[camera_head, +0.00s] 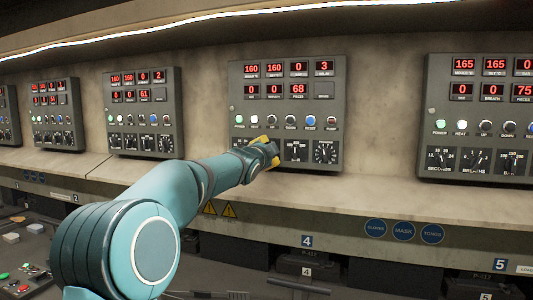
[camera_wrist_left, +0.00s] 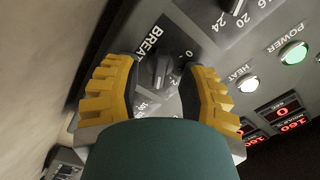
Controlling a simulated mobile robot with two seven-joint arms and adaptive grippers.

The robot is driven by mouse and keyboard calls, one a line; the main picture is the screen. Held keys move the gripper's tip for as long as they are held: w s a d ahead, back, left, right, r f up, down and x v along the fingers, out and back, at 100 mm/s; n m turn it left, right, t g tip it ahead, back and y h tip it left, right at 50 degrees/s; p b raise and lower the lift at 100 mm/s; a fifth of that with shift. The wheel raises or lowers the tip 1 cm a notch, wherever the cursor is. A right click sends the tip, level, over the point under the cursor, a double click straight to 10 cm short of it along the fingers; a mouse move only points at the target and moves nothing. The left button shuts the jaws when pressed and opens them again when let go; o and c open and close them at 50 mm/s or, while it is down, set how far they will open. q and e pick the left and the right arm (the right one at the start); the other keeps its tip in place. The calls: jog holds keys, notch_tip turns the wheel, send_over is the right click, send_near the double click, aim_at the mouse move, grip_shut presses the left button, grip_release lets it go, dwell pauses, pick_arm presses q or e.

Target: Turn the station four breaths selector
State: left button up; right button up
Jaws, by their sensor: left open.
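The station four control panel (camera_head: 287,85) is mounted on the wall, with red number displays, a row of buttons and dark selector dials along its bottom. My left gripper (camera_head: 268,152) is at the panel's lower left part and hides some dials in the head view. In the left wrist view, the breaths selector (camera_wrist_left: 161,70) is a dark knob on a black plate with a partly visible "BREAT" label. My left gripper's yellow-backed fingers (camera_wrist_left: 160,88) are open, one on each side of the knob. Whether they touch it cannot be told. My right gripper is not in view.
Another dial (camera_head: 325,152) sits at the panel's lower right. Similar panels stand left (camera_head: 143,112) and right (camera_head: 485,115). A ledge (camera_head: 370,190) runs below, with a blue "4" label (camera_head: 307,241). In the wrist view, a green-lit power button (camera_wrist_left: 293,53) is near the knob.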

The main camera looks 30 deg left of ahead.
pick_arm(q)
jog(key=shift+d, duration=0.1)
jog(key=shift+v, duration=0.95)
jog(key=v, duration=0.5)
jog(key=shift+s, duration=0.25)
